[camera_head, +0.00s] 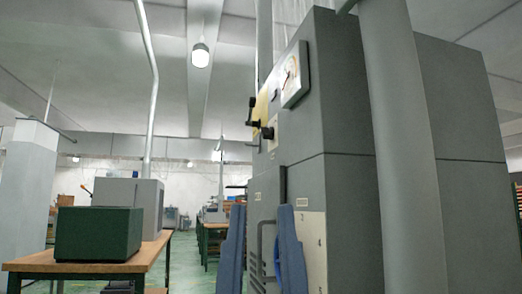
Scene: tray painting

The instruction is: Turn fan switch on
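A tall grey machine cabinet (340,110) fills the right half of the view. Its narrow front face is seen at a steep angle. On that face are a black lever or knob (252,110) and a second black knob (267,133) on a pale panel. I cannot tell which control is the fan switch, or whether it is on or off. A white dial gauge (293,74) juts out above them.
A thick grey column (402,150) blocks part of the cabinet. A wooden table (130,262) with a dark green box (98,233) is at left. Green floor shows between.

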